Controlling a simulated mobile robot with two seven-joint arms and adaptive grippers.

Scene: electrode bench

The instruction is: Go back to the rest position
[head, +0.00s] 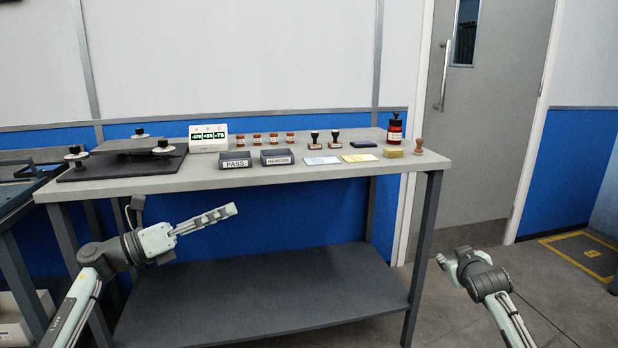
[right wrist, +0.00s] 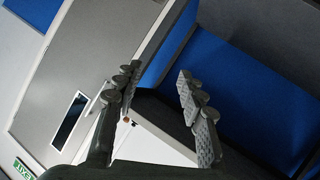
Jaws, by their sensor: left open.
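My left gripper (head: 226,211) is in the head view, in front of the bench and below the level of its top. It is open and nothing shows between its fingers. My right gripper (head: 441,260) is low at the right in the head view, beyond the bench's right leg and turned away. In the right wrist view its fingers (right wrist: 157,74) stand apart with nothing between them. Both grippers are clear of the bench (head: 330,172) and touch none of the objects on it.
The benchtop holds a PASS block (head: 236,164), a REWORK block (head: 277,161), a display (head: 208,142), several small jars, two black-handled stamps and a brown bottle (head: 395,132). A dark lower shelf (head: 260,290) lies under it. A grey door (head: 480,110) stands behind at right. Floor at right is open.

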